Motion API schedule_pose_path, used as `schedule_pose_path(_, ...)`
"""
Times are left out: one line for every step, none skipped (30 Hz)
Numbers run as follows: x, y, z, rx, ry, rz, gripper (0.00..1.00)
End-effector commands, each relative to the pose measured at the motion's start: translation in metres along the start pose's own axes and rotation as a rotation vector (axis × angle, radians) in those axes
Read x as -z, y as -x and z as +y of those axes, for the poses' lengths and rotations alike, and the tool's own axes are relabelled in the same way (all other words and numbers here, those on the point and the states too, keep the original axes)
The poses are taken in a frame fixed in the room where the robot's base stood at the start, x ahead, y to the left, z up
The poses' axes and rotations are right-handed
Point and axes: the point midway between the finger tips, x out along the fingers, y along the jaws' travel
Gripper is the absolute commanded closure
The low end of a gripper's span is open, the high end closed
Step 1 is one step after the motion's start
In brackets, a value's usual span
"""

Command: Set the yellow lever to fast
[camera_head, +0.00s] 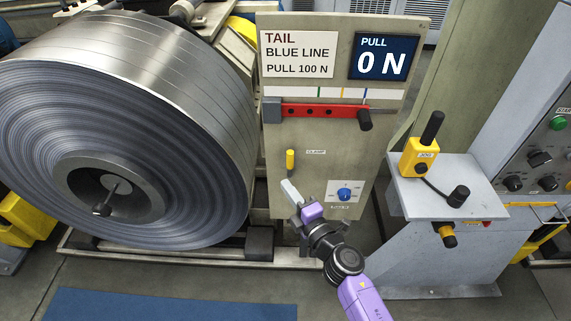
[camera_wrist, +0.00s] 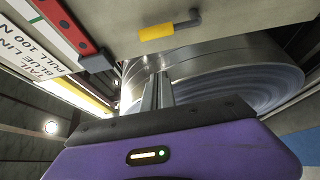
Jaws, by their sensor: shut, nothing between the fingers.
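The yellow lever (camera_head: 290,160) is on the front of the beige panel, below the red bar, with its handle roughly upright. It shows in the wrist view (camera_wrist: 170,29) at the top, a yellow grip on a dark grey arm. A small white label (camera_head: 316,152) beside it seems to read CLAMP. I cannot make out a fast mark.
A blue knob (camera_head: 344,194) on a white plate sits right of my gripper. The large steel coil (camera_head: 130,80) stands close at left. The red bar (camera_head: 312,110) with a black grip (camera_head: 365,120) is above. A yellow pendant (camera_head: 418,158) rests on the grey stand at right.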

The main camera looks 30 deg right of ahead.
Motion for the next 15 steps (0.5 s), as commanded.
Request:
schedule_pose_path(0.0, 0.0, 0.0, 0.0, -0.001, 0.0, 1.0)
schedule_pose_path(0.0, 0.0, 0.0, 0.0, -0.001, 0.0, 1.0)
schedule_pose_path(0.0, 0.0, 0.0, 0.0, -0.002, 0.0, 1.0)
schedule_pose_path(0.0, 0.0, 0.0, 0.0, -0.002, 0.0, 1.0)
schedule_pose_path(0.0, 0.0, 0.0, 0.0, -0.002, 0.0, 1.0)
schedule_pose_path(0.0, 0.0, 0.0, -0.001, -0.002, 0.0, 1.0)
schedule_pose_path(0.0, -0.001, 0.0, -0.001, -0.003, 0.0, 1.0)
schedule_pose_path(0.0, -0.002, 0.0, -0.001, -0.003, 0.0, 1.0)
schedule_pose_path(0.0, -0.005, 0.0, -0.001, -0.003, 0.0, 1.0)
schedule_pose_path(0.0, -0.007, 0.0, -0.001, -0.003, 0.0, 1.0)
schedule_pose_path(0.0, -0.011, 0.0, -0.001, -0.003, 0.0, 1.0)
schedule_pose_path(0.0, -0.016, 0.001, -0.003, -0.003, 0.0, 1.0)
schedule_pose_path(0.0, -0.021, 0.001, -0.003, -0.003, 0.001, 1.0)
schedule_pose_path(0.0, -0.026, 0.001, -0.002, -0.002, 0.001, 1.0)
schedule_pose_path(0.0, -0.033, 0.001, -0.003, -0.002, 0.001, 1.0)
